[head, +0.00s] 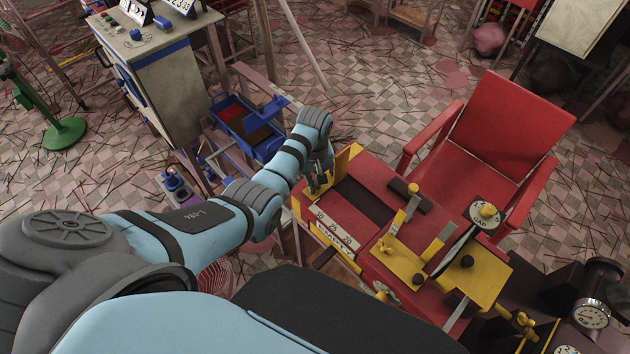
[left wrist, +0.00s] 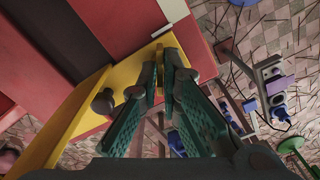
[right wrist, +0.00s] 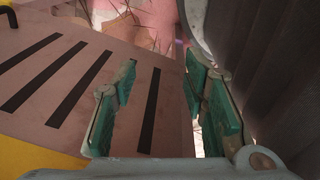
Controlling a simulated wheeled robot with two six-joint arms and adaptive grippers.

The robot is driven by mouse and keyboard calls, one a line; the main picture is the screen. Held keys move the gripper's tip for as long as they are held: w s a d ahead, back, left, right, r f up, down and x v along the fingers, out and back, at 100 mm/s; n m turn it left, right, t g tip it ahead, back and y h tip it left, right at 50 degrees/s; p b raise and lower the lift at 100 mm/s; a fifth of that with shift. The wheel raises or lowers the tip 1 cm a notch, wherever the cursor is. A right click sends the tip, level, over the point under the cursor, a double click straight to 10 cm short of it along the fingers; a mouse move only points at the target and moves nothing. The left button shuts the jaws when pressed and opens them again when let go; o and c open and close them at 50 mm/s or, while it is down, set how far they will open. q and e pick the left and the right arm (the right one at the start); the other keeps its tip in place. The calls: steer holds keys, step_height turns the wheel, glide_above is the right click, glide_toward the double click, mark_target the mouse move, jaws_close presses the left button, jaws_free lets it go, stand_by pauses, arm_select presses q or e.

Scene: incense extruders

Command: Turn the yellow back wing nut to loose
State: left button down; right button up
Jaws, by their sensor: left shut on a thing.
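The red extruder machine (head: 372,205) with yellow fittings stands in the middle of the head view. My left gripper (head: 320,183) is at its back left corner, beside an upright yellow plate (head: 345,160). In the left wrist view the fingers of my left gripper (left wrist: 160,75) close on a small yellow part, the yellow back wing nut (left wrist: 160,68), beside the yellow bracket (left wrist: 84,115). The fingers hide most of the nut, so its angle cannot be told. My right gripper (right wrist: 160,95) has its green-padded fingers wide apart and empty; it is outside the head view.
A red armchair (head: 500,135) stands right behind the machine. A grey control cabinet (head: 160,85) and a blue bin (head: 245,125) stand at the left. In the right wrist view, a slotted panel (right wrist: 75,85) lies beyond the right fingers and a dark ribbed surface (right wrist: 285,70) is close at right.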

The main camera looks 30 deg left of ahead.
arm_select(q)
steer(key=shift+s+f, duration=0.2)
steer(key=shift+s, duration=0.05)
steer(key=c, duration=1.8)
jaws_free()
steer(key=shift+w, duration=0.1)
steer(key=shift+a, duration=0.1)
steer(key=shift+w+r, duration=0.1)
steer(key=shift+r, duration=0.05)
step_height(320, 180, up, 7)
steer(key=shift+r, duration=0.2)
